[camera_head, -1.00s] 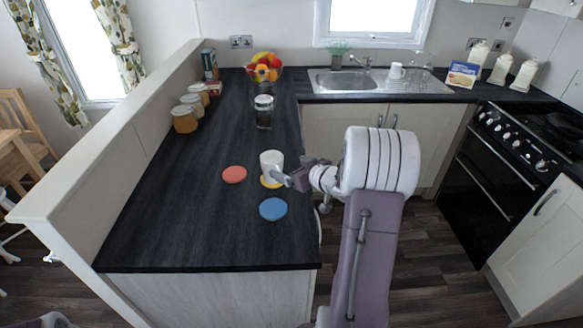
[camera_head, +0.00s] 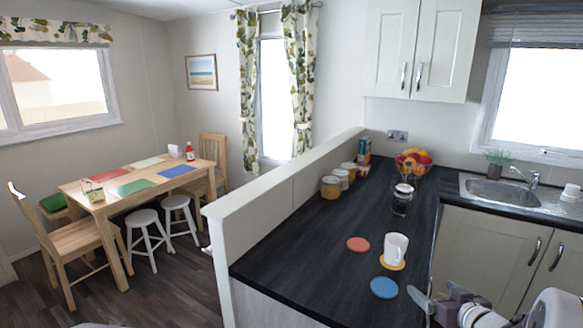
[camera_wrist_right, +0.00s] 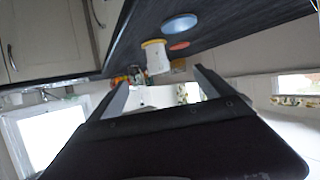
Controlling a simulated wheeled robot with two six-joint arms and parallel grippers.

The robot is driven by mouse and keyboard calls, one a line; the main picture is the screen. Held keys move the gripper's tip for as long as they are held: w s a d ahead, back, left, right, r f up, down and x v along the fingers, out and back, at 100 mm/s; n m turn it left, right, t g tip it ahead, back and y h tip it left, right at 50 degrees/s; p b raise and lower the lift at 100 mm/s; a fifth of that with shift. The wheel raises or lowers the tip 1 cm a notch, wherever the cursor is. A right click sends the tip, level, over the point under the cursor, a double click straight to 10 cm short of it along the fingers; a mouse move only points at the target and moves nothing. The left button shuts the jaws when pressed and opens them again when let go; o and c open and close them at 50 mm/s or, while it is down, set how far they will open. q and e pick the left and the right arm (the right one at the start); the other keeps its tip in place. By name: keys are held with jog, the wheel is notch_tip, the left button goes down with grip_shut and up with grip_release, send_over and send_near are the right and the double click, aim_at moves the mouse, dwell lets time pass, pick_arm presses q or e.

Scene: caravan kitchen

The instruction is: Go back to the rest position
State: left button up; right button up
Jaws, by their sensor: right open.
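My right gripper (camera_head: 420,297) is at the lower right in the head view, beside the counter's right edge. It is open and empty, clear of the white mug (camera_head: 396,247). The mug stands upright on a yellow coaster (camera_head: 391,264). In the right wrist view, which looks upside down, the open fingers (camera_wrist_right: 160,77) have the mug (camera_wrist_right: 157,62) showing beyond them. My left gripper is not in view.
The dark counter (camera_head: 310,240) also bears a red coaster (camera_head: 358,244), a blue coaster (camera_head: 384,287), jars (camera_head: 331,187) and a fruit bowl (camera_head: 414,164). A sink (camera_head: 495,190) is at the right. A dining table (camera_head: 140,184) with stools stands left of the low partition (camera_head: 280,190).

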jog(key=w+a+r+n+y, duration=0.1)
jog(key=w+a+r, duration=0.1)
jog(key=a, duration=0.6)
jog(key=w+a+r+n+y, duration=0.1)
jog(key=w+a+y, duration=0.1)
jog(key=a, duration=0.6)
jog(key=s+a+f+m+g+h, duration=0.1)
jog(key=s+f+g, duration=0.5)
jog(key=s, duration=0.6)
jog(key=s+a+f+m+g+h, duration=0.2)
jog(key=s+f+g, duration=0.4)
jog(key=s, duration=0.7)
notch_tip(320, 180, down, 3)
jog(key=shift+s+a+r+h, duration=0.2)
jog(key=shift+a+h, duration=0.05)
jog(key=shift+h, duration=0.05)
